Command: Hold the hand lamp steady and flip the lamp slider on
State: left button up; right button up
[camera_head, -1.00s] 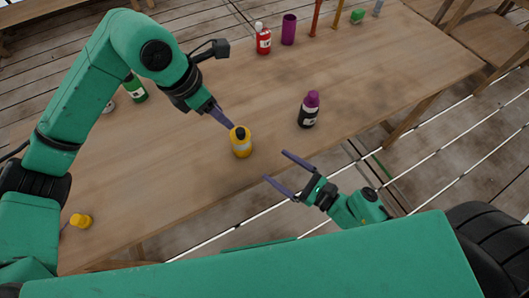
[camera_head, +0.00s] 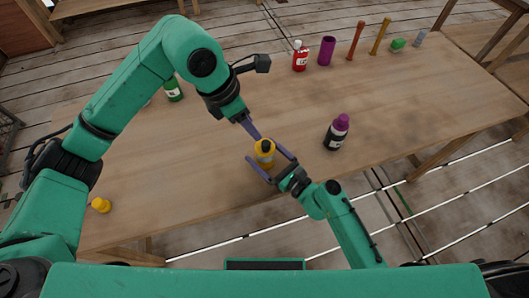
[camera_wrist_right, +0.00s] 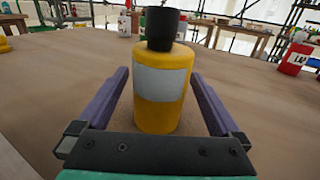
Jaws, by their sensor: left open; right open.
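The object I take for the hand lamp (camera_head: 264,158) stands upright near the table's front edge. It has a yellow body, a pale label and a black top. In the right wrist view the lamp (camera_wrist_right: 161,110) fills the middle, and no slider can be made out. My right gripper (camera_head: 260,151) is open, with one finger on each side of the yellow body and gaps visible in the wrist view. My left gripper (camera_head: 252,130) is open and points down just behind the lamp's top, with its fingers overlapping in the head view.
A black bottle with a purple cap (camera_head: 337,132) stands to the right. A red bottle (camera_head: 300,57), a purple cup (camera_head: 326,51) and several small items line the far edge. A small yellow object (camera_head: 101,205) lies at the left. The table (camera_head: 190,160) between is clear.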

jog(key=c, duration=1.4)
pick_arm(q)
jog(key=c, duration=0.4)
pick_arm(e)
jog(key=shift+c, duration=0.4)
pick_arm(q)
jog(key=shift+s+d+f, duration=0.35)
jog(key=shift+d, duration=0.05)
grip_shut()
jog(key=s+d+n+g+h, duration=0.3)
jog(key=s+d+g+h, duration=0.1)
jog(key=s+d+h, duration=0.8)
pick_arm(e)
jog(key=shift+s, duration=0.1)
pick_arm(q)
jog(key=w+a+f+n+t+y, duration=0.2)
jog(key=a+f+n+t, duration=0.8)
jog(key=n, duration=0.8)
jog(key=a+t, duration=0.2)
jog(key=t, duration=0.2)
jog(key=shift+w+a+f, duration=0.25)
jog(key=shift+w+f, duration=0.1)
jog(key=shift+w, duration=0.05)
